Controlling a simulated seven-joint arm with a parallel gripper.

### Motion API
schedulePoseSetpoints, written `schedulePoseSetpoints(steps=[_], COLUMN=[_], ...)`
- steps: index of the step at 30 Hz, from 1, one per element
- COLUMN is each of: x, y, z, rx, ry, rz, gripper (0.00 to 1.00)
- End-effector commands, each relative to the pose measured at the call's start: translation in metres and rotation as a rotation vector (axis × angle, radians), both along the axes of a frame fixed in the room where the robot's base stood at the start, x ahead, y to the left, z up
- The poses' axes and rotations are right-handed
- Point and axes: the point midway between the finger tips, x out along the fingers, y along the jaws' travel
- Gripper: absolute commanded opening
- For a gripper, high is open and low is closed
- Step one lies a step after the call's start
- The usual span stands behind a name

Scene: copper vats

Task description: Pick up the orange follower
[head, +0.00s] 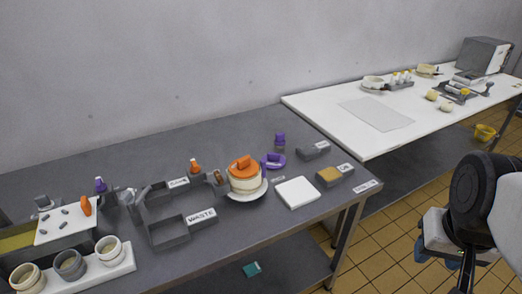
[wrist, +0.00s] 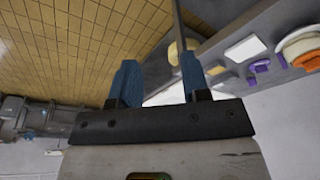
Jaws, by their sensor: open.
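The orange follower (head: 244,163), a disc with a raised block-shaped grip, sits on top of a round cream mould (head: 246,184). The mould stands on a white dish (head: 262,191) on the grey bench. In the wrist view the follower (wrist: 308,60) shows at the right edge, partly cut off. My gripper (wrist: 160,82) has two blue fingers spread apart with nothing between them. In the head view my gripper is at the lower right, beyond the bench end and far from the follower, its fingers mostly hidden.
Around the mould are a purple ring-shaped piece (head: 273,160), a white square block (head: 298,193), a grey tray marked WASTE (head: 170,232) and a small orange-topped item (head: 195,167). A white table (head: 350,90) stands behind right. Tiled floor lies below my gripper.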

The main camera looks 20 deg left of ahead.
Motion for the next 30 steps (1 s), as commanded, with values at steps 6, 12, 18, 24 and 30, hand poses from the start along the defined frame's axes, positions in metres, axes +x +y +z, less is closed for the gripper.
schedulePoseSetpoints(steps=[6, 12, 18, 24, 30], x=[0.000, 0.000, 0.001, 0.013, 0.038], y=[0.000, 0.000, 0.002, 0.019, 0.058], z=[0.000, 0.000, 0.000, -0.003, -0.008], rx=[0.000, 0.000, 0.008, 0.086, 0.263], ry=[0.000, 0.000, 0.001, 0.010, 0.041], rz=[0.000, 0.000, -0.003, -0.039, -0.136], gripper=[0.75, 0.83, 0.83, 0.83, 0.83])
